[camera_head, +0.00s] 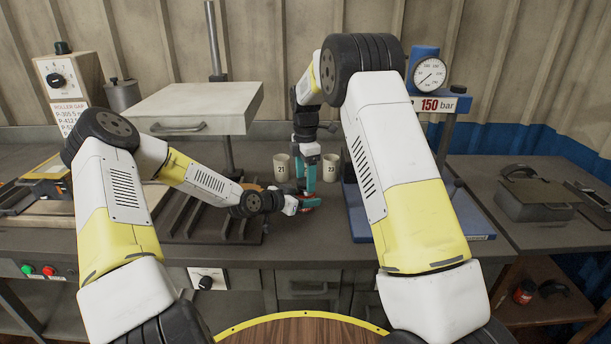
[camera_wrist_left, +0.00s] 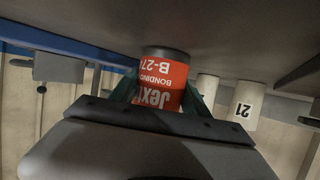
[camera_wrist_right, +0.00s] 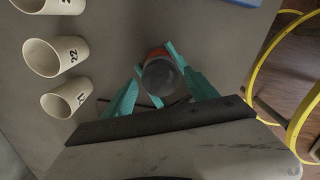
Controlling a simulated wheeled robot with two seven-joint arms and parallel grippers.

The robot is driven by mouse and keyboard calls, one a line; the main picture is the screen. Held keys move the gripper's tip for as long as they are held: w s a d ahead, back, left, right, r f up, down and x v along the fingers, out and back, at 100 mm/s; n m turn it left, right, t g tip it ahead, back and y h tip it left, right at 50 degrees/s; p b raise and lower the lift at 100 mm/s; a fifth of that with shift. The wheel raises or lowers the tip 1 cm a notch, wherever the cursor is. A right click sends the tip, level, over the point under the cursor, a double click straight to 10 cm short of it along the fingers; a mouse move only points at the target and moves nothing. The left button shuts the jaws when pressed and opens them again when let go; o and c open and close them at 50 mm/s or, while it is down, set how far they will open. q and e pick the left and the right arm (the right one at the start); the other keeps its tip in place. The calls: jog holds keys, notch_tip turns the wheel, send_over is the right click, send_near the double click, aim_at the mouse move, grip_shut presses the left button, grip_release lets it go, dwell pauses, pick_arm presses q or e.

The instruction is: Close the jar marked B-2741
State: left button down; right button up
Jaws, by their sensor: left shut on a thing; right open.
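The jar (camera_wrist_left: 162,80) is red, with a white upside-down label reading "B-27…", its end hidden, in the left wrist view. My left gripper (camera_wrist_left: 163,97) is shut on its sides, at the bench top. In the head view the jar (camera_head: 313,200) is small and partly covered by the grippers; my left gripper (camera_head: 300,206) reaches it from the left. My right gripper (camera_head: 306,172) points down over it. In the right wrist view its open fingers (camera_wrist_right: 155,62) stand either side of a dark grey round top (camera_wrist_right: 162,78). I cannot tell whether this is a seated lid.
Pale numbered cups (camera_head: 281,167) stand behind the jar; several show in the right wrist view (camera_wrist_right: 60,55). A slatted dark rack (camera_head: 205,222) lies left. A blue press with a gauge (camera_head: 430,73) stands right. A lower shelf at right holds another red jar (camera_head: 524,291).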

grip_shut()
jog(key=m, duration=2.7)
jog(key=shift+f, duration=0.1)
jog(key=m, duration=0.3)
jog(key=shift+m, duration=0.4)
jog(key=shift+o, duration=0.7)
grip_release()
